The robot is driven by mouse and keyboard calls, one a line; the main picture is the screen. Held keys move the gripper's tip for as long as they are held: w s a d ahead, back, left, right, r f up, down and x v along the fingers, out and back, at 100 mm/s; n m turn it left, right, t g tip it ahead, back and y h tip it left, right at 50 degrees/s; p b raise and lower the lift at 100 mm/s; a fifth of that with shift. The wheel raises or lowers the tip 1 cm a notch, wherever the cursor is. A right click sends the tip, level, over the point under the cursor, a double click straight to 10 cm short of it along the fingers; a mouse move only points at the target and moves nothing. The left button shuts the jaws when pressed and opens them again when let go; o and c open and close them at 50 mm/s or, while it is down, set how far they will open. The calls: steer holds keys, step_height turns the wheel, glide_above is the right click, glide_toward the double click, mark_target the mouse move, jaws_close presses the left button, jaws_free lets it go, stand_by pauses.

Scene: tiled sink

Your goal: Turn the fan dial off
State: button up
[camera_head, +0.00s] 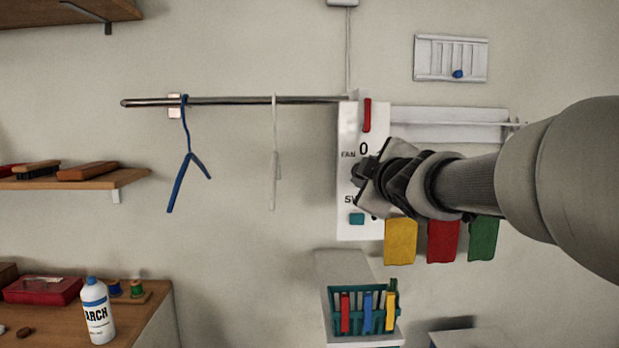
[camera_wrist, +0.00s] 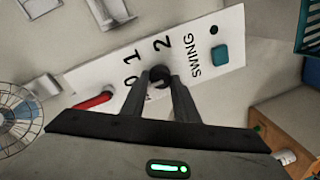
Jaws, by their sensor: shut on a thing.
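The white fan control panel (camera_head: 350,215) is mounted on the wall, with a "FAN" label, a red lever at its top and a teal square near its bottom. In the wrist view the panel (camera_wrist: 226,27) lies slanted and shows the marks 0, 1, 2 and "SWING". The dark round fan dial (camera_wrist: 159,74) sits below the numbers. My gripper (camera_wrist: 160,82) is shut on the dial, with a finger on each side of it. In the head view my gripper (camera_head: 362,178) reaches the panel from the right and hides the dial. I cannot tell where the dial points.
A rail with a blue hanger (camera_head: 186,165) and a white hanger (camera_head: 275,165) runs left of the panel. Yellow (camera_head: 400,242), red and green cloths hang below my arm. A teal basket (camera_head: 362,308) stands below the panel. A wire fan (camera_wrist: 18,112) shows at left in the wrist view.

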stand_by(0.4)
steer(key=o, duration=1.1)
steer(key=shift+c, duration=0.2)
steer(key=s+d+r+p, duration=0.1)
steer(key=s+r+p, duration=0.1)
steer(key=s, duration=1.5)
steer(key=shift+p, duration=0.45)
steer(key=shift+s+d, duration=0.1)
